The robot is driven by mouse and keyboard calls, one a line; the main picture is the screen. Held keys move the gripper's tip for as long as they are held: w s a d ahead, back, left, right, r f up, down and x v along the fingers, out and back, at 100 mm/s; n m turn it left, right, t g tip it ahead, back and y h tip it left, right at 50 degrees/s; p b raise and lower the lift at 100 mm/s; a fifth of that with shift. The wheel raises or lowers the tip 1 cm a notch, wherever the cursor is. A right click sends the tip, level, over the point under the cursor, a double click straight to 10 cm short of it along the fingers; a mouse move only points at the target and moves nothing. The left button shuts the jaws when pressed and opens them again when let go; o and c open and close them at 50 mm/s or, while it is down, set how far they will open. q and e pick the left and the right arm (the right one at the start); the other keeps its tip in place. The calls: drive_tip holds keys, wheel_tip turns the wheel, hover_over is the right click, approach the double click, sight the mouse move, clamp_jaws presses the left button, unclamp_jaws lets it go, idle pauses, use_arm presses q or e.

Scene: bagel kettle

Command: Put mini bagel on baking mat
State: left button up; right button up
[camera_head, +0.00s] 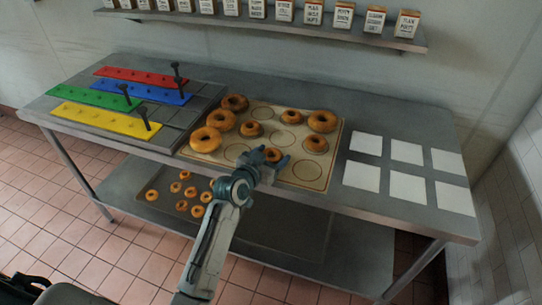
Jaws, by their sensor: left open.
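The beige baking mat (233,151) with printed circles lies on the metal table. Large bagels (206,140) sit on its left side, and one more (322,121) is at the right. Mini bagels sit on it at the middle left (251,129), the back (291,117) and the right (315,143). My left gripper (274,158) is open over the mat's front, with its fingers around or just above another mini bagel (272,154); contact cannot be told. More mini bagels (190,191) lie on a dark tray on the lower shelf. My right gripper is out of view.
Red, blue, green and yellow (110,119) strips with dark upright pegs stand on the table's left. White square cards (407,187) lie at the right. A wall shelf (300,26) with labelled boxes runs behind. The tabletop overhangs the lower shelf.

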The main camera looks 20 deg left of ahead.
use_arm(q)
drive_tip(key=shift+o, duration=1.1)
drive_tip(key=shift+s+r, duration=0.15)
drive_tip(key=shift+s, duration=0.1)
drive_tip(key=b+v, duration=0.1)
drive_tip(key=v, duration=1)
drive_tip(key=shift+s+b, duration=0.3)
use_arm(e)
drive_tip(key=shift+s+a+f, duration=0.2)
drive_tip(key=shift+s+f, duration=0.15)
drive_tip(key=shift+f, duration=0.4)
